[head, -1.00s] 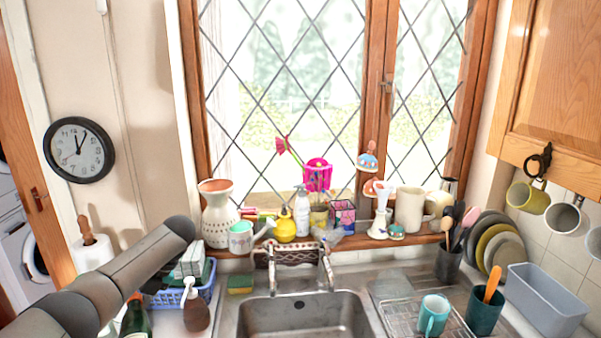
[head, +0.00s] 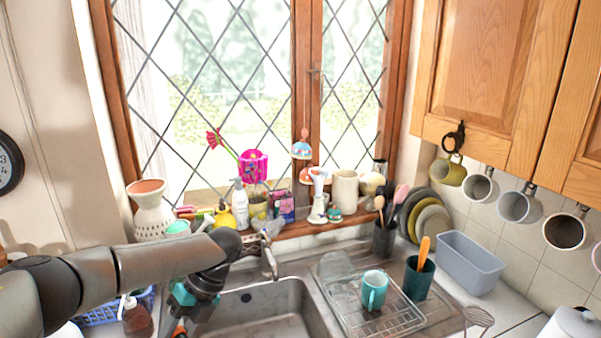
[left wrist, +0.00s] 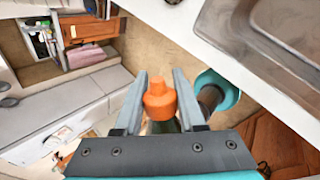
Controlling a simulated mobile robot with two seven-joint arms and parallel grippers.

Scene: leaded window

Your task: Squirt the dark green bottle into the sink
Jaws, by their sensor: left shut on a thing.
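The sink (head: 262,312) is a steel basin below the window at the bottom middle of the head view, with a tap (head: 268,256) at its back. My left gripper (left wrist: 159,98) is shut on the dark green bottle, whose orange cap (left wrist: 160,101) shows between the fingers in the left wrist view. Little of the green body shows below the cap. In the head view my left arm reaches in from the left and hangs over the sink's left edge, where an orange patch shows at the gripper. My right gripper is not in view.
A drying rack (head: 365,305) with a teal mug (head: 374,290) stands right of the sink. A brown soap bottle (head: 137,318) and a blue basket (head: 100,312) are at left. Vases and small items crowd the windowsill. The basin looks empty.

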